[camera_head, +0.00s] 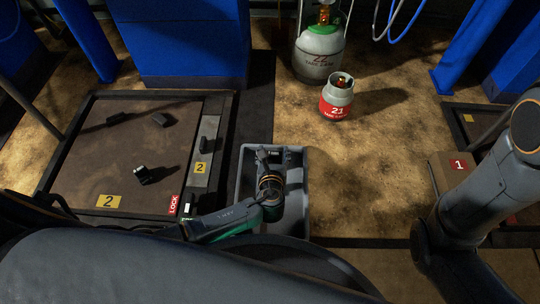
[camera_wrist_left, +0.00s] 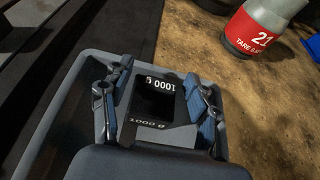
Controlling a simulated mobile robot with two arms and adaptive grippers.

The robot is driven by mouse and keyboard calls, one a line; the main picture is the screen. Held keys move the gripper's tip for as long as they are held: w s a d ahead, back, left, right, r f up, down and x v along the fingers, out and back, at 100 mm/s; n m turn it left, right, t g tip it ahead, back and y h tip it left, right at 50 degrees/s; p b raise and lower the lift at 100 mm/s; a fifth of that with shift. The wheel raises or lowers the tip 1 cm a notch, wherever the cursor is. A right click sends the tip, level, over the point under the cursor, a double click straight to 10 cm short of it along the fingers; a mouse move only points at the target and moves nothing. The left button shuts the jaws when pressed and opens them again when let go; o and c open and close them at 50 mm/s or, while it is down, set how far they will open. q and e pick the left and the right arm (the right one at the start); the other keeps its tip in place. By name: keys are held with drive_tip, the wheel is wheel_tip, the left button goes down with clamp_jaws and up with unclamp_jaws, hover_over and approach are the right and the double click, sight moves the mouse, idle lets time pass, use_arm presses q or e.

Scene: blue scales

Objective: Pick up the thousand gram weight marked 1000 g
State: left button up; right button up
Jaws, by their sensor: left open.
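The black weight marked 1000 g (camera_wrist_left: 158,103) shows in the left wrist view, with white lettering on its top and on its near side. It is at the grey bin (camera_head: 246,170). My left gripper (camera_head: 273,157) is over the bin, pointing down into it. In the left wrist view its fingers (camera_wrist_left: 158,78) are open, one on each side of the weight. I cannot tell whether they touch it. In the head view the gripper mostly hides the weight. My right arm shows at the right, but its gripper is out of view.
Left of the bin is a scale platform (camera_head: 95,165) marked 2, with black weights (camera_head: 142,175) on it. A small gas bottle (camera_head: 337,98) marked 21 and a larger bottle (camera_head: 318,55) stand behind the bin. The floor (camera_head: 365,165) right of the bin is clear.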

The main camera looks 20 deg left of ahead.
use_arm(q)
clamp_jaws()
drive_tip(key=shift+r, duration=0.15)
idle(0.4)
